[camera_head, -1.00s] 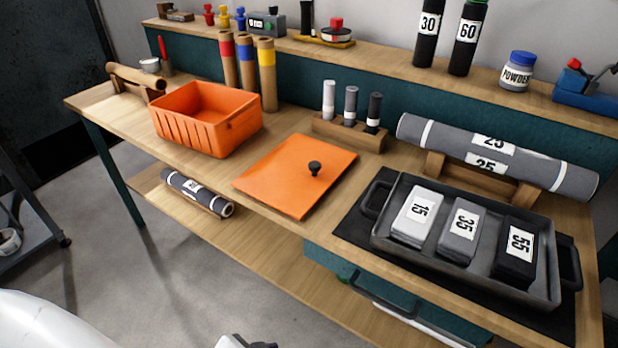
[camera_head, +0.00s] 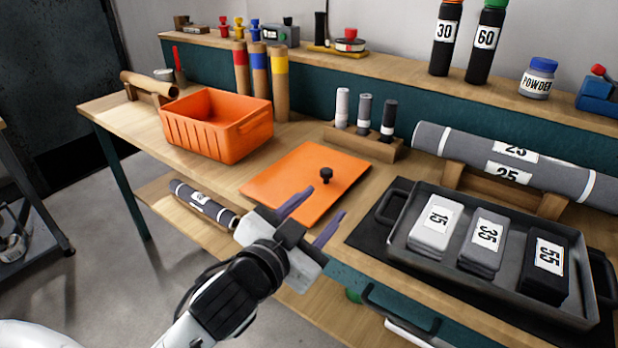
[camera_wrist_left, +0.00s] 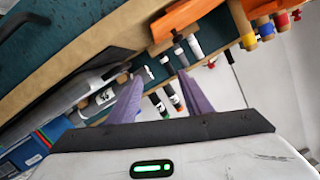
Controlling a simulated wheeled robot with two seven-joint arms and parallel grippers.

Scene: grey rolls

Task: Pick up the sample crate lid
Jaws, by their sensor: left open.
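The sample crate lid (camera_head: 290,169) is a flat orange panel with a small black knob (camera_head: 326,174) standing on it. It lies flat on the wooden bench, between the orange crate and the grey tray. The open-topped orange crate (camera_head: 205,140) stands to its left. My left gripper (camera_head: 317,212) is open and empty, with its purple fingers at the lid's front edge in the head view, apart from the knob. The purple fingers also show in the left wrist view (camera_wrist_left: 160,97), where an orange piece is partly visible at the top. My right gripper is not in view.
A grey tray (camera_head: 403,236) with several numbered packs sits on a black mat to the right. A wooden holder (camera_head: 362,141) with three small cylinders stands behind the lid. A long grey roll (camera_head: 450,146) rests on a wooden stand. Another roll (camera_head: 203,203) lies on the lower shelf.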

